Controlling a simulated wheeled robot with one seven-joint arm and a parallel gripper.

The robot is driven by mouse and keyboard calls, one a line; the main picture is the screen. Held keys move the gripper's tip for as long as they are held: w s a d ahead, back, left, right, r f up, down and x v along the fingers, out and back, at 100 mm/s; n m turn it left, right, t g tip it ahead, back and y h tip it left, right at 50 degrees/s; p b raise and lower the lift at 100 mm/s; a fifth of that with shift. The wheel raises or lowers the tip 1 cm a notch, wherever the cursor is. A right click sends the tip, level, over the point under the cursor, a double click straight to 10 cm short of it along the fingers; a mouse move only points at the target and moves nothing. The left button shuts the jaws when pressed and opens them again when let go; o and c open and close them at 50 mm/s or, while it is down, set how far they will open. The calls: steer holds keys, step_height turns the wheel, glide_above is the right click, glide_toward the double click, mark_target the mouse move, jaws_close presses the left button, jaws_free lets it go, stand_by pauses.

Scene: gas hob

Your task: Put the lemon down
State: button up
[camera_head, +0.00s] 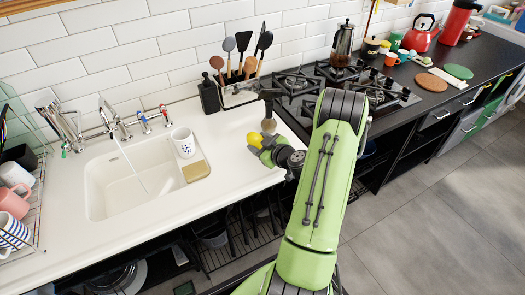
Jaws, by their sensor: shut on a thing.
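The lemon (255,140) is a small yellow fruit at the tip of my gripper (260,146). My gripper is green and grey and is shut on the lemon. It is over the white counter, right of the sink and left of the hob. My green arm comes in from the bottom of the view and hides part of the counter's right end. I cannot tell whether the lemon touches the counter.
A white sink (135,180) with taps lies left, with a spotted mug (183,143) and a sponge (196,171) at its right edge. A utensil holder (238,97) stands behind. The gas hob (335,85) is right. White counter (222,150) beside the lemon is bare.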

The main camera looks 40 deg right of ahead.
step_height(320, 180, down, 3)
steer(key=shift+f, duration=0.2)
steer(key=shift+f+b, duration=0.25)
steer(key=shift+b, duration=0.4)
steer(key=o, duration=0.8)
steer(key=shift+a+r, duration=0.1)
